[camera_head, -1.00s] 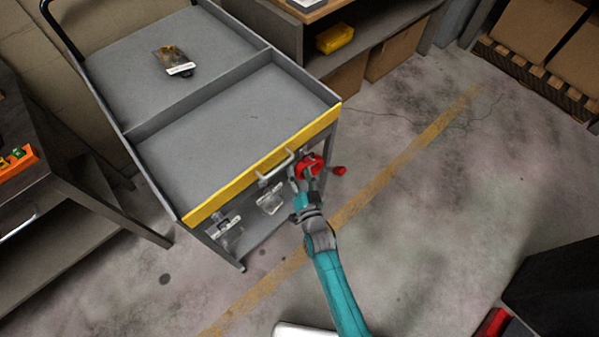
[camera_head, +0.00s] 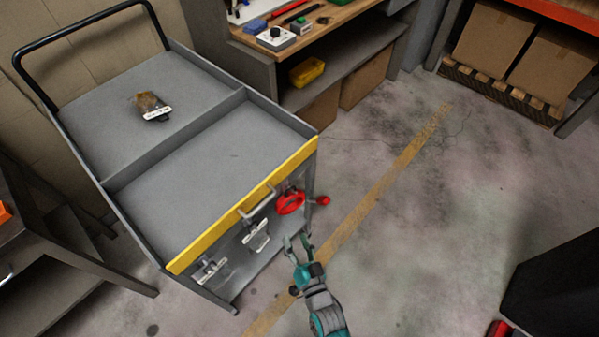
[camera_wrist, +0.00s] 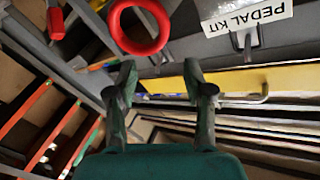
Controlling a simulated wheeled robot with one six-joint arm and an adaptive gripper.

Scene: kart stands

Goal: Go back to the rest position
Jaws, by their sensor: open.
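My gripper (camera_head: 299,243) is open and empty, in front of the grey cart (camera_head: 174,153) and a little below its yellow front edge. In the wrist view its two fingers (camera_wrist: 158,80) stand apart with nothing between them. A red ring (camera_head: 290,202) hangs at the cart's front, right of the metal handle (camera_head: 258,203), apart from the fingers. The ring also shows in the wrist view (camera_wrist: 119,44), beyond the fingertips. A small red piece (camera_head: 323,200) sticks out at the cart's right corner.
Two labelled tags hang on the cart front, one reading PEDAL KIT (camera_wrist: 246,14). A packet (camera_head: 151,106) lies in the cart's far compartment. A workbench (camera_head: 330,25) stands behind. A dark block (camera_head: 555,290) is at the lower right. The floor right of the cart is clear.

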